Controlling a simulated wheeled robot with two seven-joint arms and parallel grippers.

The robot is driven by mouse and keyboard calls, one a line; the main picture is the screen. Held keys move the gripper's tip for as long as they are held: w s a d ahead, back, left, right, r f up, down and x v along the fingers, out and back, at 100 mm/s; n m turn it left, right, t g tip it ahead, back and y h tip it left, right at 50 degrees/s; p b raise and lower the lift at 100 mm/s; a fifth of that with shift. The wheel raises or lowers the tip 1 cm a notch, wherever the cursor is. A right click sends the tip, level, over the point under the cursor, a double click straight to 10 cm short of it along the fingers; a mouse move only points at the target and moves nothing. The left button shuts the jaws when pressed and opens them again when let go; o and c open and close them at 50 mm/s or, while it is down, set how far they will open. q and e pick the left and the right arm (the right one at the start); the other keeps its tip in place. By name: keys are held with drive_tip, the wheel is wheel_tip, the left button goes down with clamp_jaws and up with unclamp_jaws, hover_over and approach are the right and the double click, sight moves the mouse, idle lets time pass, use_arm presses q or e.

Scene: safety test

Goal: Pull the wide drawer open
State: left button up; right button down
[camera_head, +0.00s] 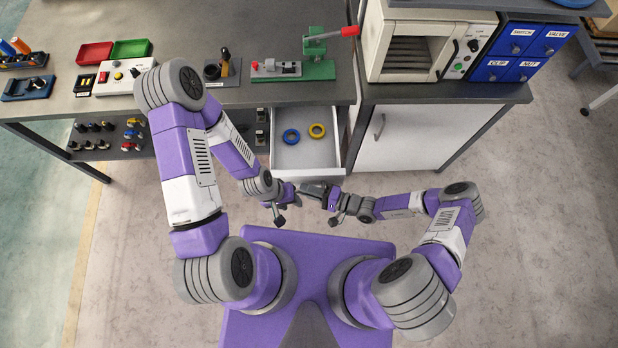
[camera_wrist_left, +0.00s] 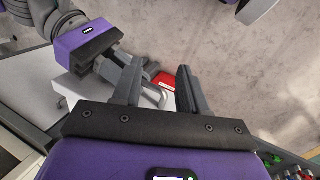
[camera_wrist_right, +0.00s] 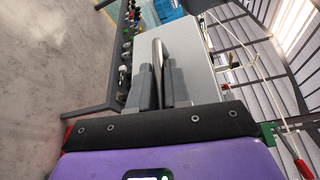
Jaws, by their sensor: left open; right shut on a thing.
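The wide drawer (camera_head: 306,166) stands pulled out from under the workbench in the head view, its pale inside showing. A blue ring (camera_head: 291,136) and a yellow ring (camera_head: 317,130) lie in it. My right gripper (camera_head: 302,189) is at the drawer's front. In the right wrist view its fingers (camera_wrist_right: 162,72) are shut on the metal bar handle (camera_wrist_right: 158,50). My left gripper (camera_head: 292,190) is close beside it. In the left wrist view its fingers (camera_wrist_left: 158,72) are apart, with the handle (camera_wrist_left: 155,96) and a red patch (camera_wrist_left: 164,80) visible between them.
The workbench (camera_head: 220,97) carries a green press (camera_head: 318,68), a control box (camera_head: 122,75) and red and green trays. A white cabinet (camera_head: 405,137) with its own handle stands to the right. Clear floor lies around my base.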

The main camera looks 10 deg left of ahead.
drive_tip(key=c, duration=1.2)
unclamp_jaws()
drive_tip(key=shift+o, duration=0.2)
drive_tip(key=shift+d, duration=0.15)
drive_tip(key=v, duration=0.7)
drive_tip(key=shift+d, duration=0.2)
